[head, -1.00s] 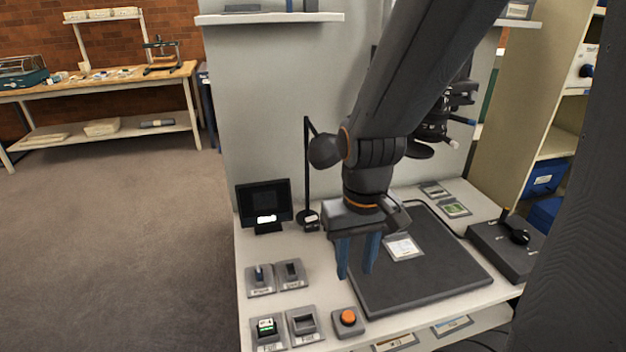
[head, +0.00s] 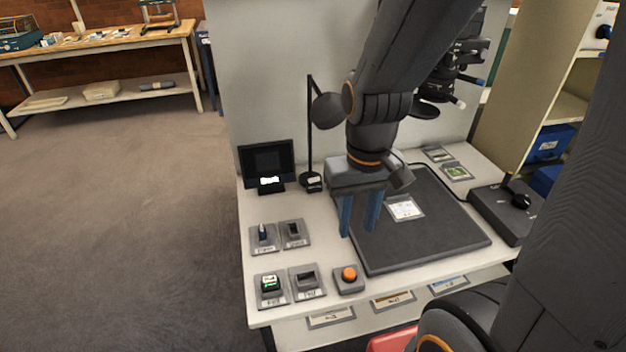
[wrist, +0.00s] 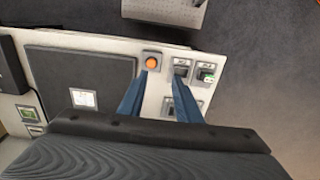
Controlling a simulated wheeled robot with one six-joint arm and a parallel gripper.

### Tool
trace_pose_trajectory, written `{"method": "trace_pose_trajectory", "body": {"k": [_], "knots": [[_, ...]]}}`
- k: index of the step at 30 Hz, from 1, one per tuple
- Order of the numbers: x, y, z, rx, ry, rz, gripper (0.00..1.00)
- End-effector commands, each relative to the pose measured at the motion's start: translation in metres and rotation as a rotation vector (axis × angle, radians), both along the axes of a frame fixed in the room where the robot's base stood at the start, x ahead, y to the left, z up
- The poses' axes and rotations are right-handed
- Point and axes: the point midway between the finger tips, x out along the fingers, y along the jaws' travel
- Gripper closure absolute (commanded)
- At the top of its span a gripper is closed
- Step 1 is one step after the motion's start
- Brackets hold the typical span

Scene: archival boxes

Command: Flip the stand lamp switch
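The stand lamp (head: 309,135) is a thin black pole on a round base at the back of the desk, its round head partly behind my arm. Switches stand at the desk's left front: a toggle (head: 263,236), a rocker (head: 294,232), a green-lit switch (head: 270,287) and a wide rocker (head: 307,281). Their labels are too small to read, so I cannot tell which is the lamp's. My gripper (head: 358,233) is open and empty, pointing down, right of the switches. In the wrist view, the wide rocker (wrist: 181,71) shows just beyond its fingertips (wrist: 160,74).
An orange push button (head: 348,274) sits beside the wide rocker. A dark mat (head: 430,245) with a card covers the desk's middle. A small monitor (head: 267,160) stands behind the switches. A black box (head: 505,212) is at the right. Floor left of the desk is clear.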

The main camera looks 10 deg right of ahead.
Motion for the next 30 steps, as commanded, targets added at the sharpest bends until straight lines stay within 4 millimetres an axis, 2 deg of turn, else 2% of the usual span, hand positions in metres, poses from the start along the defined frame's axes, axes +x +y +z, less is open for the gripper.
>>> {"method": "trace_pose_trajectory", "body": {"k": [1, 5, 8, 18, 24, 30], "knots": [[0.0, 0.0, 0.0, 0.0, 0.0, 0.0, 0.77], [0.009, 0.0, -0.009, 0.0, -0.025, 0.003, 0.99], [0.028, -0.001, -0.026, 0.0, -0.081, 0.009, 1.0], [0.138, -0.006, -0.1, -0.018, -0.437, 0.044, 1.0], [0.198, -0.009, -0.129, -0.04, -0.658, 0.065, 1.0], [0.248, -0.014, -0.148, -0.071, -0.878, 0.085, 1.0]]}}
